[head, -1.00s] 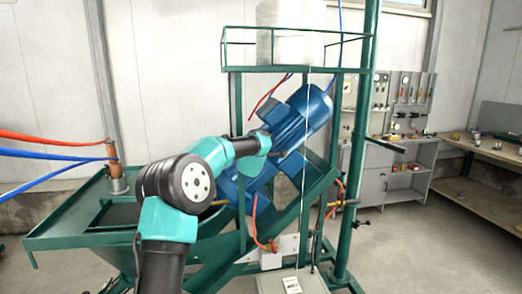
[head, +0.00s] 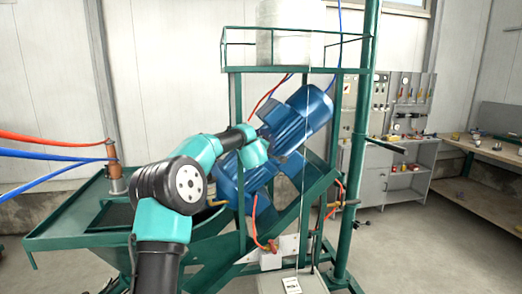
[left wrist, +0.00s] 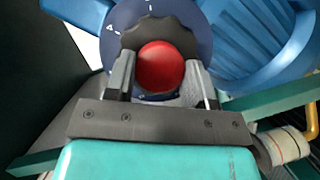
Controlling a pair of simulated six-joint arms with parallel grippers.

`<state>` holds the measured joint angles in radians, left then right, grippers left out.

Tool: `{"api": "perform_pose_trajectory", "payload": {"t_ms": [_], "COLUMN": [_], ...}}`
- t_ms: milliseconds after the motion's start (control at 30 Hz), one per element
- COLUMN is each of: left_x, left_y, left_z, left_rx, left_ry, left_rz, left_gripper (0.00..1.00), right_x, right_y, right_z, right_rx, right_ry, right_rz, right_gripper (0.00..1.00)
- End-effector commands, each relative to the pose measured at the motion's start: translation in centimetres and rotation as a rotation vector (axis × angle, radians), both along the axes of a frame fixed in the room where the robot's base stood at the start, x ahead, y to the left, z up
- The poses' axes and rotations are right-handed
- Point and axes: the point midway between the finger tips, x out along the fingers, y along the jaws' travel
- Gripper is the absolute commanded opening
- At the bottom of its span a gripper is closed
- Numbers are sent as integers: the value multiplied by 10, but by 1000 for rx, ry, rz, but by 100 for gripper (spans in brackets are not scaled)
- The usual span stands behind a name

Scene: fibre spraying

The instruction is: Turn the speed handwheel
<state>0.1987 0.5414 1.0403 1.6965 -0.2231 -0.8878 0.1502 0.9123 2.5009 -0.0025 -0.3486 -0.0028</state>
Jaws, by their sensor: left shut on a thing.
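The speed handwheel (left wrist: 145,33) is a dark, scalloped knob with a round red centre, in the middle of the left wrist view. A dark blue dial (left wrist: 190,28) with white marks lies behind it. My left gripper (left wrist: 160,66) has one finger on each side of the handwheel and is shut on it. In the head view the wheel and my left fingertips are hidden behind my own wrist, beside the blue motor unit (head: 302,112). My right gripper is not in view.
The green machine frame (head: 315,205) surrounds the motor unit. A green trough (head: 62,222) extends to the left. Red and blue hoses (head: 50,142) cross at the left. A grey cabinet (head: 400,160) and a workbench (head: 480,165) stand at the back right, with open floor before them.

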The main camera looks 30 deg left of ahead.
Motion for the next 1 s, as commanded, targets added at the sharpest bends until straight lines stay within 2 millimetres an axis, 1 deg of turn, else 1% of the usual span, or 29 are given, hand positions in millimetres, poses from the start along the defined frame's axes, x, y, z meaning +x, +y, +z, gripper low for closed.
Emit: {"api": "perform_pose_trajectory", "payload": {"t_ms": [567,1000], "left_x": [0,2], "left_y": [0,-2], "left_z": [3,4], "left_rx": [190,444], "left_ry": [170,402], "left_rz": [1,0], "left_gripper": [26,26], "right_x": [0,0], "right_y": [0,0], "right_z": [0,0], "right_rx": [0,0], "right_ry": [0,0], "right_rz": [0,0], "right_gripper": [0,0]}}
